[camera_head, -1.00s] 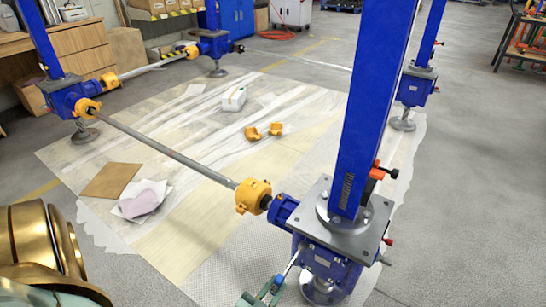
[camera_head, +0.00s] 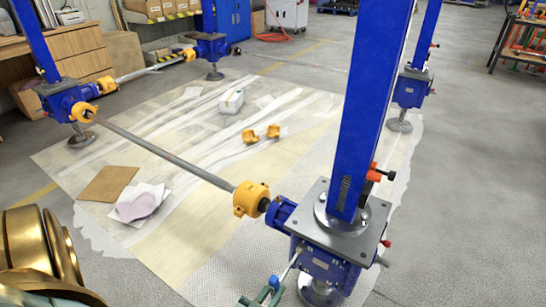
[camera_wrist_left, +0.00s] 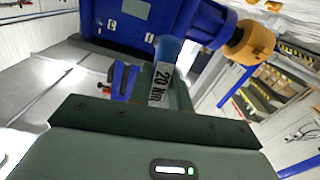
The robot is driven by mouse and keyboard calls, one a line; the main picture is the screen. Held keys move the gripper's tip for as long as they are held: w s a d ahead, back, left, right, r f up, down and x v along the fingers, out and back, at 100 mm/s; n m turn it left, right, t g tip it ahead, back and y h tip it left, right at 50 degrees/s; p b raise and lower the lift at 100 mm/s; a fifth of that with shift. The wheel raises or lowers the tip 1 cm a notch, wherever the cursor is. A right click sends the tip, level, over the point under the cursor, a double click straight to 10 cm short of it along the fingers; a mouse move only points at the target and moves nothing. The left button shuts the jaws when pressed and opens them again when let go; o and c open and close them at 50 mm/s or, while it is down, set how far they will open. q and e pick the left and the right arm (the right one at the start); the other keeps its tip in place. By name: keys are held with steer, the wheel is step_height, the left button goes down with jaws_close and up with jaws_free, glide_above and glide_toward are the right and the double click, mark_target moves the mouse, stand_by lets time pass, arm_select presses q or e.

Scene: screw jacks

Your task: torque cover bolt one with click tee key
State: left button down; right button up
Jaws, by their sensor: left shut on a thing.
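The nearest blue screw jack gearbox (camera_head: 325,264) stands below a square grey plate and a tall blue column. My left gripper (camera_head: 262,296) is low in front of it, at the bottom edge of the head view. It is shut on the click tee key (camera_head: 274,283), whose blue part shows above the green fingers. A thin silver shaft runs from it up to the gearbox face. The key's 20 Nm label (camera_wrist_left: 160,84) shows between the fingers in the left wrist view. The shaft's tip and cover bolt one are too small to make out. My right gripper is not in view.
A yellow coupling (camera_head: 251,199) and a long grey shaft (camera_head: 160,151) join this jack to the far left jack (camera_head: 65,98). Open sheet lies left of my gripper.

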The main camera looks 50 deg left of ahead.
arm_select(q)
steer(key=shift+n, duration=0.6)
steer(key=shift+r, duration=0.1)
steer(key=shift+v, duration=0.8)
steer(key=p+v, duration=0.1)
steer(key=v, duration=0.4)
